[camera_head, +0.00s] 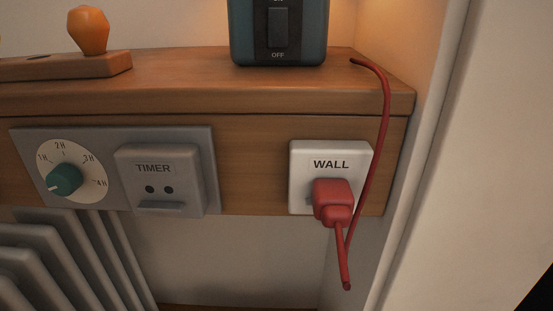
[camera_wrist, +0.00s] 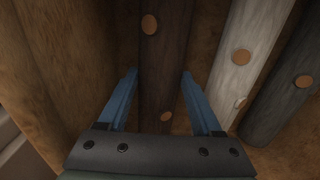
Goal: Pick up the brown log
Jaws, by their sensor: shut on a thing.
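In the wrist view, a dark brown log (camera_wrist: 163,48) runs up the middle of the picture, with pale round cut knots on it. My gripper (camera_wrist: 160,74) has its two blue fingers on either side of this log, shut on it. The near part of the log is hidden behind my gripper's body. Neither the log nor my gripper shows in the head view.
A pale grey log (camera_wrist: 247,45) and a dark grey log (camera_wrist: 290,85) lie to the right; a broad brown wooden surface (camera_wrist: 45,70) is at left. The head view shows a wooden shelf (camera_head: 180,75), a timer panel (camera_head: 215,170) and a red plug (camera_head: 332,198) in a wall socket.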

